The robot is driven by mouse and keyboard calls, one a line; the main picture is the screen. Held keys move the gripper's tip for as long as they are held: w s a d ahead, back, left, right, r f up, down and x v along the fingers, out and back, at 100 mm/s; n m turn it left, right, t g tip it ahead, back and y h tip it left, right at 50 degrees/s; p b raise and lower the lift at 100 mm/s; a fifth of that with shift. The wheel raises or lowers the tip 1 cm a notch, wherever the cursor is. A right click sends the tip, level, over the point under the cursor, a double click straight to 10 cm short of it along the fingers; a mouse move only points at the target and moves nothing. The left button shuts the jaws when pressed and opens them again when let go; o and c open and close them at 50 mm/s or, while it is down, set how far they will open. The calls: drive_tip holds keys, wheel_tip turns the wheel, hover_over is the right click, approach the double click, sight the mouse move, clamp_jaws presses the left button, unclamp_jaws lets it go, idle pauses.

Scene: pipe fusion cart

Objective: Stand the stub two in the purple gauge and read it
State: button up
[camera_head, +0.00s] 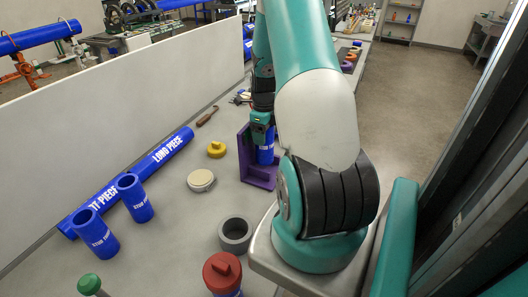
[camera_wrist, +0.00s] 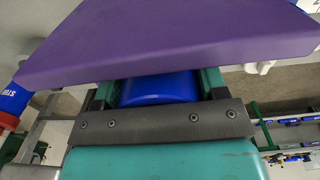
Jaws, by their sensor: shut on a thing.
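The purple gauge (camera_head: 245,152) stands on the bench, with an upright wall and a flat base. A blue stub (camera_head: 266,155) is upright at the gauge, beside its wall and over its base; its label is too small to read. I cannot tell whether its foot touches the base. My gripper (camera_head: 262,132) is shut on this blue stub from above, partly hidden by my arm. In the wrist view the blue stub (camera_wrist: 158,89) sits between the jaws, close to the purple gauge (camera_wrist: 170,45).
Two blue stubs (camera_head: 134,197) (camera_head: 95,233) stand at the left by long blue pipes (camera_head: 150,165). A white panel (camera_head: 120,100) borders the bench.

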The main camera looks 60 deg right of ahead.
wheel_tip(320, 180, down, 4)
drive_tip(key=b, duration=0.3)
drive_tip(key=shift+f, duration=0.25)
drive_tip(key=shift+r, duration=0.15)
drive_tip(key=o, duration=1)
drive_tip(key=shift+o, duration=0.2)
wheel_tip(320, 180, up, 11)
drive_tip(key=b, duration=0.3)
drive_tip(key=shift+r, duration=0.6)
